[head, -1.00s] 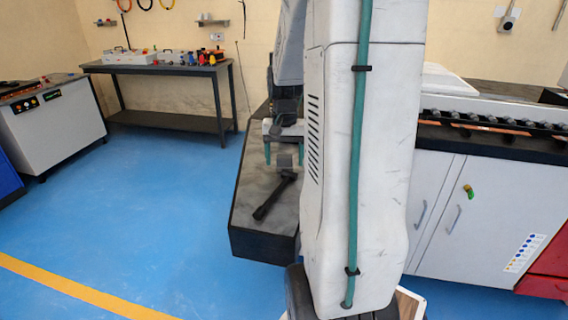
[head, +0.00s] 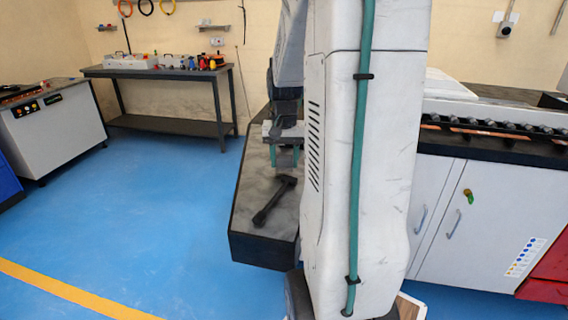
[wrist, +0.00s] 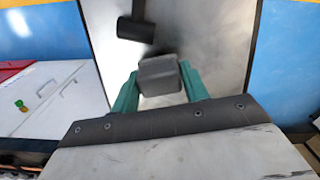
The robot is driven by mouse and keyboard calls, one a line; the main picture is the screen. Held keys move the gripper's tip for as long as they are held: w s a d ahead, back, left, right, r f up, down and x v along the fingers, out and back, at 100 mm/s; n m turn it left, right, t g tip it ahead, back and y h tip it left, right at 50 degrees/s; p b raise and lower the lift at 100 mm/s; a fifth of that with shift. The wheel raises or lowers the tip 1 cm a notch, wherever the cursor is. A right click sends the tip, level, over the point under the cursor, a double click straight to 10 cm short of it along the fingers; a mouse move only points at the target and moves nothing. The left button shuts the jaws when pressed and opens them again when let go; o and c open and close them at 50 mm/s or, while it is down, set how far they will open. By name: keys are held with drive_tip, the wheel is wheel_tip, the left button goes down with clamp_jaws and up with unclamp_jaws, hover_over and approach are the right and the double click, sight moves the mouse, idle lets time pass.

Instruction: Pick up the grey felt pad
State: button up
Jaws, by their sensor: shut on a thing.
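The grey felt pad (wrist: 160,76) shows in the wrist view as a small grey block between my two teal fingers. My gripper (wrist: 158,70) is shut on it, with a finger against each side. In the head view my gripper (head: 285,157) is over the dark stone-like top of a bench (head: 255,185), left of my arm's large white link. The pad is hard to make out there. I cannot tell whether the pad still touches the bench top.
A black mallet (head: 272,200) lies on the bench just in front of my gripper; it also shows in the wrist view (wrist: 137,27). A table with tools (head: 165,70) stands at the back wall. White cabinets (head: 470,205) stand right. Blue floor is clear at left.

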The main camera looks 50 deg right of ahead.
drive_tip(key=shift+s+r, duration=0.2)
drive_tip(key=shift+r, duration=1)
drive_tip(key=s+a+r, duration=0.1)
drive_tip(key=s, duration=1.4)
drive_tip(key=shift+s, duration=0.3)
drive_tip(key=shift+o, duration=0.5)
drive_tip(key=shift+w+a, duration=0.1)
